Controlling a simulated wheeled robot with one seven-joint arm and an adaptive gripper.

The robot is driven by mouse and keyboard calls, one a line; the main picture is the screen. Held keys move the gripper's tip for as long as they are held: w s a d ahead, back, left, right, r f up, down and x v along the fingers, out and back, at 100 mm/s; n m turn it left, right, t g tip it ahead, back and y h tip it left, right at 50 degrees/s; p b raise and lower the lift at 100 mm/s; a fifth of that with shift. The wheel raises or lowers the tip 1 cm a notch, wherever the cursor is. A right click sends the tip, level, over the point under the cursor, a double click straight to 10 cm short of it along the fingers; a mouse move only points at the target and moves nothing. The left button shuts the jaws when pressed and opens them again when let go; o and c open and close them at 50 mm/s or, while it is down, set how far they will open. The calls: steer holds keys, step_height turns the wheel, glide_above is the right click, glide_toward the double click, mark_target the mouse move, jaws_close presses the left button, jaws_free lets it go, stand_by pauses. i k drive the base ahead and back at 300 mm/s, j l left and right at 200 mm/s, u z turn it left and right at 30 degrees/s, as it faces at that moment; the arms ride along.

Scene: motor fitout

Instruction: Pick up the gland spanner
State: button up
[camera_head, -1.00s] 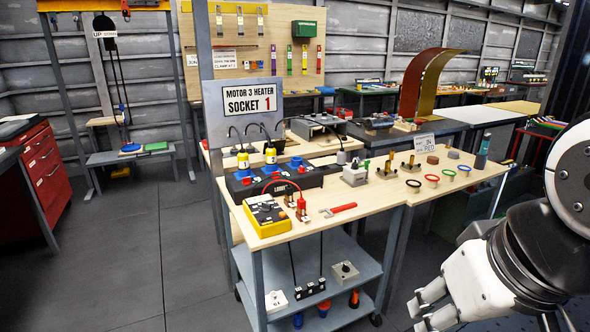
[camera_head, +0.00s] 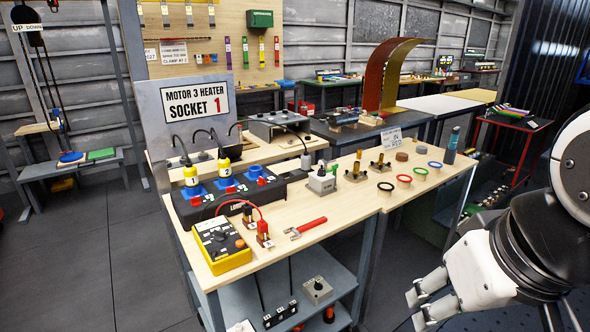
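The gland spanner (camera_head: 306,228), with a red handle and a grey open jaw at its left end, lies flat near the front edge of the wooden bench top (camera_head: 318,252). My gripper (camera_head: 412,309) is at the lower right of the head view, in front of the bench and well to the right of the spanner. Its two fingers are apart with nothing between them. It touches neither the spanner nor the bench.
A yellow meter (camera_head: 221,245) and small red-topped terminals (camera_head: 263,234) stand left of the spanner. A grey box (camera_head: 322,181), brass fittings (camera_head: 355,171) and coloured rings (camera_head: 404,181) are behind and right. A grey lower shelf (camera_head: 331,279) holds several items.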

mark_target(297, 231)
steer(key=i+l+u, duration=0.2)
steer(key=i, duration=0.35)
steer(key=i+l+u, duration=0.2)
steer(key=i+l, duration=0.35)
